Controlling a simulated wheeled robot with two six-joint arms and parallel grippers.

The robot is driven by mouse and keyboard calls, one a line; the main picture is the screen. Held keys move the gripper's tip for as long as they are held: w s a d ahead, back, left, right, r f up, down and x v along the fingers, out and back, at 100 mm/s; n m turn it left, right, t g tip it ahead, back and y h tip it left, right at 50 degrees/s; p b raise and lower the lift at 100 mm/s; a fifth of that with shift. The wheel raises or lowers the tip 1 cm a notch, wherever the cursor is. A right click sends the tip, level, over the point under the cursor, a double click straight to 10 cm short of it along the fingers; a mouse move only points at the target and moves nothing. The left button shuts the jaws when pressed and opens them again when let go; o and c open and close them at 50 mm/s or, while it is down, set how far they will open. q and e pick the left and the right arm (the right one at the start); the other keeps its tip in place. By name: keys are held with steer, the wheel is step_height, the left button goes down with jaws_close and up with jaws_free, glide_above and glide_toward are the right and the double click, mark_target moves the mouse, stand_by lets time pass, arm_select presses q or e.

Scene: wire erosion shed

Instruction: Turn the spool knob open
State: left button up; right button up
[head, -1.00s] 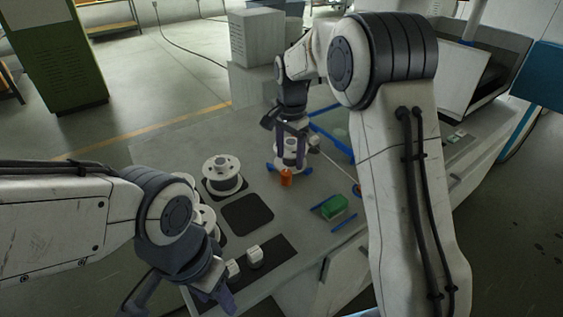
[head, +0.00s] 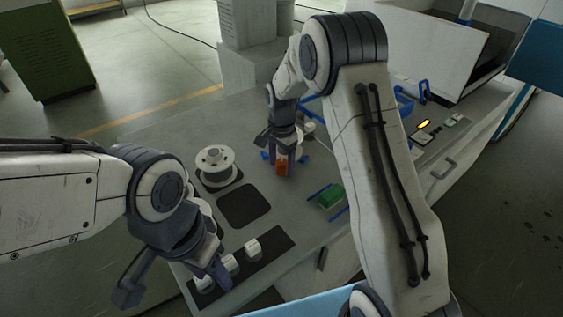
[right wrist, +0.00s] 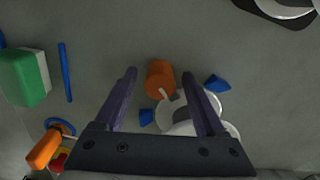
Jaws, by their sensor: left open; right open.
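The orange knob (head: 281,167) sticks out at the front of a white spool on a stand with blue feet. In the right wrist view the knob (right wrist: 160,78) lies ahead between the fingers, with a pale stem leading to the white spool (right wrist: 188,107). My right gripper (head: 283,148) is open and points down over the spool and knob; its finger partly hides them. It also shows in the right wrist view (right wrist: 164,82), with no finger visibly touching the knob. My left gripper (head: 172,280) is open and empty at the front left, beside the white cylinders.
White spools (head: 215,165) stand left on the grey bench. A dark square pad (head: 244,206) lies before them, and small white cylinders (head: 253,248) stand on a dark strip. A green-and-white block (head: 329,197) sits between blue bars at right.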

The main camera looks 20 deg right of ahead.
steer(key=shift+f, duration=0.1)
jaws_close()
steer(key=shift+n, duration=0.3)
steer(key=n+p, duration=0.1)
steer(key=n, duration=0.2)
steer(key=shift+n, duration=0.3)
steer(key=n, duration=0.4)
steer(key=n+p, duration=0.1)
steer(key=n, duration=0.8)
steer(key=shift+w+n, duration=0.1)
steer(key=shift+n, duration=0.2)
